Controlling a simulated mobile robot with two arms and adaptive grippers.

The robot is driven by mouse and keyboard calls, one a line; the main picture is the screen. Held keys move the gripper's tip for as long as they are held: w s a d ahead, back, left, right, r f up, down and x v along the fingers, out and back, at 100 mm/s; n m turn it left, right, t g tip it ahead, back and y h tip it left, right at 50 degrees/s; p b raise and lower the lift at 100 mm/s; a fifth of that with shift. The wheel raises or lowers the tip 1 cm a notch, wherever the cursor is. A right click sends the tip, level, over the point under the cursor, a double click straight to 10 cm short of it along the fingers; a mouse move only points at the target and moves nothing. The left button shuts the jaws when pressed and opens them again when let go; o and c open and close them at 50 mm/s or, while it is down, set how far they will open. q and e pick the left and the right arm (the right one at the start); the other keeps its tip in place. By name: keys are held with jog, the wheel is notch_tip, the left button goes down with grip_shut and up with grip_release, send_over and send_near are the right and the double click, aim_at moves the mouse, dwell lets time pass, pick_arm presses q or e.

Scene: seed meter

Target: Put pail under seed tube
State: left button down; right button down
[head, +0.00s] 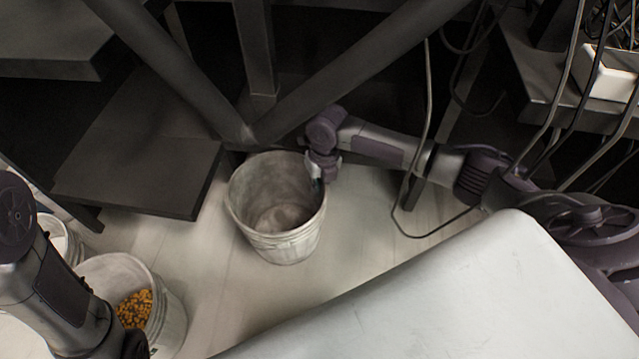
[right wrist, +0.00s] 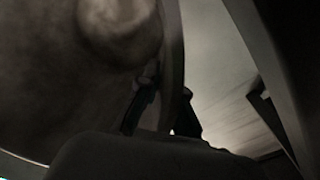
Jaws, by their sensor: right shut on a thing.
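An empty, worn whitish pail (head: 285,245) stands upright, or nearly so, in the middle of the head view. My right gripper (head: 317,180) is shut on the pail's right rim. In the right wrist view the pail wall (right wrist: 60,70) fills the left side, dark and close, with the dark gripper fingers (right wrist: 160,112) at its edge. I cannot tell whether the pail touches the floor. I cannot pick out the seed tube for certain among the dark frame and hanging lines. My left arm comes in at the lower left; its gripper is out of view.
Another pail (head: 172,305) with orange-yellow seeds stands at lower left, partly behind my left arm, with a further white pail (head: 62,238) beside it. Dark beams (head: 350,70) meet just above the empty pail. A dark step (head: 140,175) lies left. Cables (head: 428,120) hang right. Pale floor (head: 225,285) is clear in front.

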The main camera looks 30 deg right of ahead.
jog(key=shift+f, duration=0.35)
dwell(0.5)
jog(key=c, duration=1.2)
grip_release()
jog(key=shift+c, duration=0.2)
